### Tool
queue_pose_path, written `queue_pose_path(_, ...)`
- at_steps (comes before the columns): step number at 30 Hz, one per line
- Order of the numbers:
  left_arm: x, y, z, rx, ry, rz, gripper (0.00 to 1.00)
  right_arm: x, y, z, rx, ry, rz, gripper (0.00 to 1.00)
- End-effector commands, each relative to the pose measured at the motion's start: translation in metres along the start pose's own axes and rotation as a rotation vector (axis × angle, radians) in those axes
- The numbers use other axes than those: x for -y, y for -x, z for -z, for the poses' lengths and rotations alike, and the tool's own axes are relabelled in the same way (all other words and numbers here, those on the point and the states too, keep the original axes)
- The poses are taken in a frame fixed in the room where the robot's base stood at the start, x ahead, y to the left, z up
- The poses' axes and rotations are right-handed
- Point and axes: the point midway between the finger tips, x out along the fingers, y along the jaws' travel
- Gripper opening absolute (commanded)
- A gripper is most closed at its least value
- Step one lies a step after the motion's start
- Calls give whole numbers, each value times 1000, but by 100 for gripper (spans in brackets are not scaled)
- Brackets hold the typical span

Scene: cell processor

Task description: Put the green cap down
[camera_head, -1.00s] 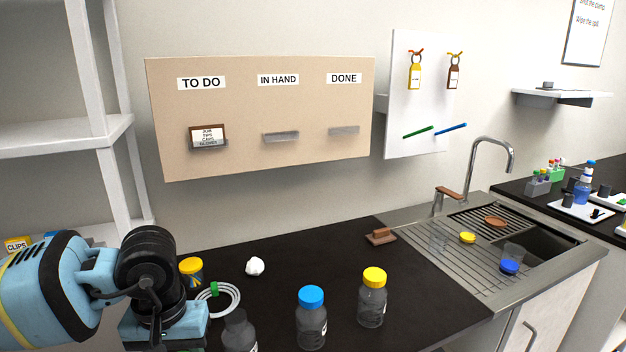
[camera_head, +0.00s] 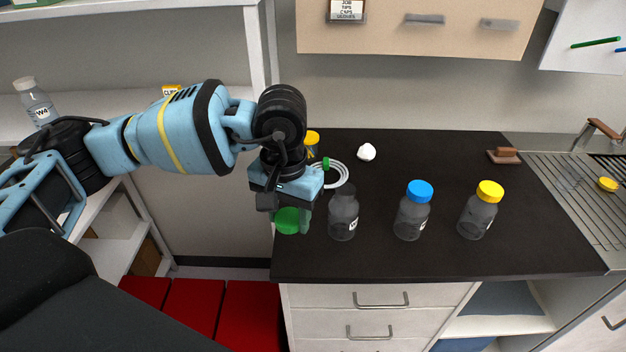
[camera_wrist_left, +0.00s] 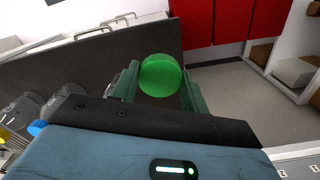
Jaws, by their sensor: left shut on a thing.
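The green cap (camera_head: 288,220) is between the fingers of my left gripper (camera_head: 290,215), near the left front end of the dark counter (camera_head: 400,262). In the left wrist view the round green cap (camera_wrist_left: 160,75) sits between the two green fingers of my left gripper (camera_wrist_left: 158,88), which is shut on it. I cannot tell how high the cap is above the counter. A bottle without a coloured cap (camera_head: 343,218) stands just right of the gripper. My right gripper is not in view.
A blue-capped bottle (camera_head: 412,213) and a yellow-capped bottle (camera_head: 479,212) stand further right. Behind are a coil of white tubing (camera_head: 340,170), a crumpled white piece (camera_head: 366,152) and a yellow-lidded jar (camera_head: 312,140). The counter's front strip is clear. Red bins (camera_head: 250,310) stand below left.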

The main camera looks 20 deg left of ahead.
Motion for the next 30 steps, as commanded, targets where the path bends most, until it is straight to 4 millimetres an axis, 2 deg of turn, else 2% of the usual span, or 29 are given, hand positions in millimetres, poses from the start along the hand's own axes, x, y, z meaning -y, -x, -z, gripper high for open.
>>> queue_pose_path(5, -31, 11, 1, -3, -139, -2, 17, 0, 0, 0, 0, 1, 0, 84)
queue_pose_path(12, -87, 30, 2, -1, -404, -2, 17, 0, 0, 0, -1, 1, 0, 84)
queue_pose_path(18, -122, 42, 3, -1, -577, 0, 17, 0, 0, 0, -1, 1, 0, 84)
queue_pose_path(22, -136, 46, 4, 1, -643, 0, 17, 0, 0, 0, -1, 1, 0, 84)
queue_pose_path(28, -142, 49, 4, 1, -677, 0, 17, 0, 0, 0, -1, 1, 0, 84)
queue_pose_path(30, -142, 49, 4, 1, -677, 0, 17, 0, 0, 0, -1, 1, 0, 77)
